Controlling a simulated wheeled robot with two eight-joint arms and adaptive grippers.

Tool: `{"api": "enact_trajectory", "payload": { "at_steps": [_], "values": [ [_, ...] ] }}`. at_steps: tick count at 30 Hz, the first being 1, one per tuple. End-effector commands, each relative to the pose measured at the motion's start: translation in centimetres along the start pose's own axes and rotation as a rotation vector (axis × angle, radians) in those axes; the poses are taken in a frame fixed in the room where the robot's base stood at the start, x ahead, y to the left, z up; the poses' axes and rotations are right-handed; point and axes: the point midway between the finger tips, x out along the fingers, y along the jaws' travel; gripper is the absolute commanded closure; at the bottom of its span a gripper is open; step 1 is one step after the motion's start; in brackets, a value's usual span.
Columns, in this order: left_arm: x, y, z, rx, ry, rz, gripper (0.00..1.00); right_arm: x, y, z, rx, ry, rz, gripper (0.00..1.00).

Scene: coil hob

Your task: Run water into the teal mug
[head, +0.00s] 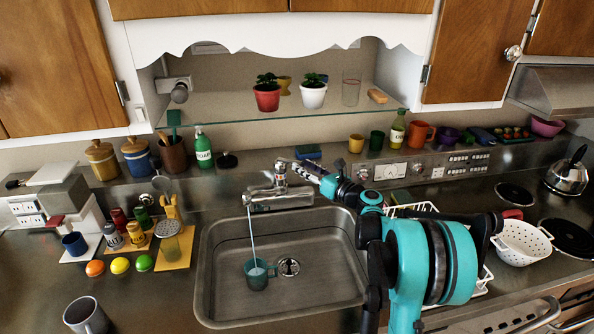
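The teal mug (257,281) stands upright in the left half of the steel sink (325,290), left of the drain. The tap (267,197) is behind the sink with its spout to the left. A thin pale stream of water (251,238) falls from the spout into the mug, and a pale surface shows inside it. My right gripper (300,171) is at the tap's upright lever (280,174), just to its right. Its fingers are too small to tell whether they are open or touching the lever. My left gripper is out of view.
A grey mug (87,316) stands on the counter at front left. Coloured balls (120,265), cans and a cup are left of the sink. A white dish rack (412,210) and a white colander (523,243) are to the right. Potted plants sit on the glass shelf (235,122) above.

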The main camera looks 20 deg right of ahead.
Motion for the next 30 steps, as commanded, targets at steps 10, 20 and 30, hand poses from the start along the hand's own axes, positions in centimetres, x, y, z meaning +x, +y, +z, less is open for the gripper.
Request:
{"api": "enact_trajectory", "payload": {
  "at_steps": [10,20,30],
  "values": [
    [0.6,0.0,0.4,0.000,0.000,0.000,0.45,3.2,0.0,0.0,-0.002,0.000,0.001,0.64],
    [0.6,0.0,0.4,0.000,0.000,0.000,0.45,3.3,0.0,0.0,-0.002,0.000,0.000,0.93],
    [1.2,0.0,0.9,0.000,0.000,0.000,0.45,3.2,-0.1,-0.6,0.001,-0.031,0.007,1.00]
  ]
}}
